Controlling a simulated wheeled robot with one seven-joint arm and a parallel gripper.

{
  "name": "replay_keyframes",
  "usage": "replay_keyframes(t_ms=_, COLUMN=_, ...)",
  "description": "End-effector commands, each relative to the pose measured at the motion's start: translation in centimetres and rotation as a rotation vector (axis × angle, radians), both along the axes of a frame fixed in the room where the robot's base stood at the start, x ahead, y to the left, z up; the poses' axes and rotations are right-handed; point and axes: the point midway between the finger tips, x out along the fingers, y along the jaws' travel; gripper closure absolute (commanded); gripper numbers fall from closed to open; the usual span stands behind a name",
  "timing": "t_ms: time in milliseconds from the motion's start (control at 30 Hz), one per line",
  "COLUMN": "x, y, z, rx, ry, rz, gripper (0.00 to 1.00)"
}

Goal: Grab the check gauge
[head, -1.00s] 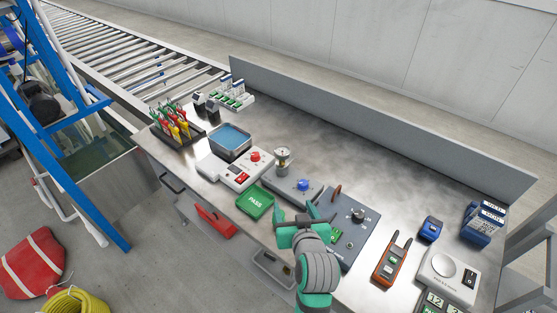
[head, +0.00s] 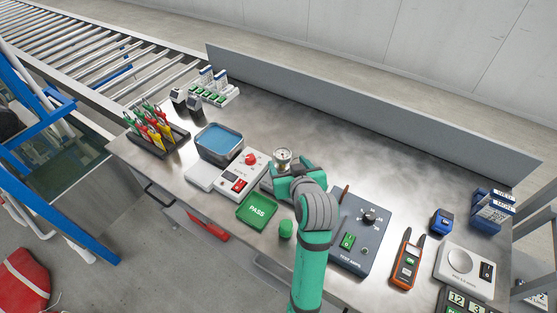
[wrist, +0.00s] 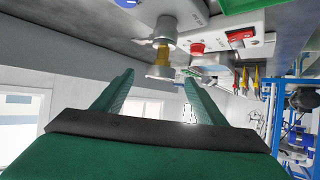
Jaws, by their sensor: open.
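The check gauge (head: 283,156) is a small round white-faced dial on a metal and brass stem. It stands upright on a grey station block, partly hidden behind my gripper in the head view. In the wrist view, which is upside down, the gauge (wrist: 162,54) hangs between and just beyond my two green fingertips. My gripper (head: 288,173) is open and empty, right next to the gauge on its near side. The fingers do not visibly touch it.
A white unit with a red knob (head: 252,159) and a green PASS tray (head: 258,210) lie left of the gripper. A grey TEST AMPS box (head: 358,232) stands close on the right. A green cylinder (head: 285,229) is beside my arm.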

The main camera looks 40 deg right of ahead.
Motion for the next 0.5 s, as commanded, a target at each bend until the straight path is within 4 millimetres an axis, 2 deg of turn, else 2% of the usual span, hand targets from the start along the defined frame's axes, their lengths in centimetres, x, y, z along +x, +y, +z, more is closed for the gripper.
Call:
replay_keyframes(t_ms=200, x=2.5, y=-0.3, z=-1.3, rx=0.001, ry=0.001, rz=0.011, gripper=0.35)
replay_keyframes(t_ms=500, x=4.4, y=-1.4, z=-2.8, rx=0.001, ry=0.001, rz=0.004, gripper=0.35)
